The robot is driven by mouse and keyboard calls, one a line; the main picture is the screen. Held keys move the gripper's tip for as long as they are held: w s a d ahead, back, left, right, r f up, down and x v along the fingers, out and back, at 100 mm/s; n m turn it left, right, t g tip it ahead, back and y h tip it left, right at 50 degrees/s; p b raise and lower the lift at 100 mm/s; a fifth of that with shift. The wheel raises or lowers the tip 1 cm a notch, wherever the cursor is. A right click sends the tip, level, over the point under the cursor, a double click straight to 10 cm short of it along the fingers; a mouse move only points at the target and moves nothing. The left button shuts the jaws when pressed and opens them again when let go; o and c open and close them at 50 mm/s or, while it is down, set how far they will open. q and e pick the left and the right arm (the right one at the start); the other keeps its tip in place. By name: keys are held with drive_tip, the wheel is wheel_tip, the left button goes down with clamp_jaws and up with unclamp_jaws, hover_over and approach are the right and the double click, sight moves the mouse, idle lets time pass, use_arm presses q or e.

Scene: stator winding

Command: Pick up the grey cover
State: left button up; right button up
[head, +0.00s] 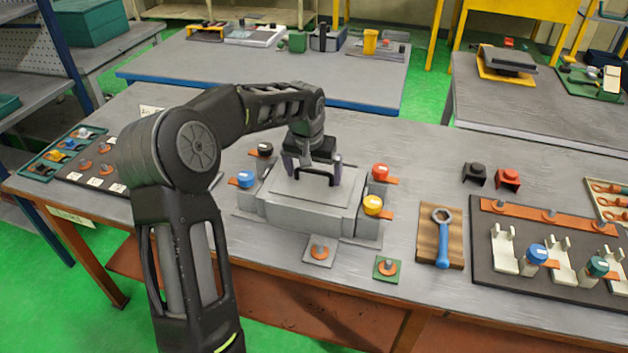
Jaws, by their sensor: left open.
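The grey cover (318,196) is a flat lid-like piece on top of the grey housing (300,218) in the middle of the bench. My left gripper (312,168) is directly above the back part of the cover, pointing down. Its fingers are spread apart and a dark handle-like piece shows between them. I cannot tell whether the fingers touch the cover. My right gripper is not in view.
Blue (245,179), black (265,149), red (380,171) and yellow (373,205) capped terminals stand around the housing. A blue wrench (441,235) lies on a wooden board to the right. A dark fixture board (510,285) lies at far right.

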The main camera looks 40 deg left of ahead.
sight(314, 171)
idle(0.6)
use_arm(q)
drive_tip(key=shift+w, duration=0.1)
drive_tip(key=c, duration=1.7)
drive_tip(key=shift+r, duration=0.15)
drive_tip(key=shift+c, duration=0.2)
wheel_tip(314, 171, up, 10)
drive_tip(key=shift+f+b, duration=0.1)
drive_tip(key=shift+b, duration=0.55)
